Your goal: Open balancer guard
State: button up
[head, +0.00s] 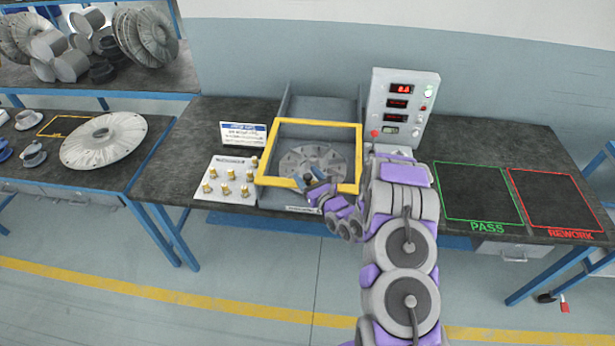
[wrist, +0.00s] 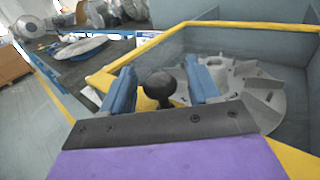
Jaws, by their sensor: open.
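The balancer guard is a yellow frame (head: 312,122) lying across the top of a grey box on the bench. A grey bladed impeller (head: 312,160) sits inside the box and shows through the frame. In the wrist view the yellow frame (wrist: 235,24) runs along the far and left sides, with the impeller (wrist: 250,90) to the right. A black ball knob (wrist: 160,84) stands at the near yellow edge. My gripper (head: 314,182) is at the front edge of the guard. Its blue fingers are open on either side of the knob; contact cannot be told.
A control panel (head: 402,105) with red displays stands behind right of the box. A plate with brass knobs (head: 228,183) and a sign (head: 243,134) are to the left. PASS (head: 478,193) and REWORK (head: 555,200) areas lie clear at right.

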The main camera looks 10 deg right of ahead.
jog(key=shift+c, duration=0.2)
grip_shut()
dwell(0.3)
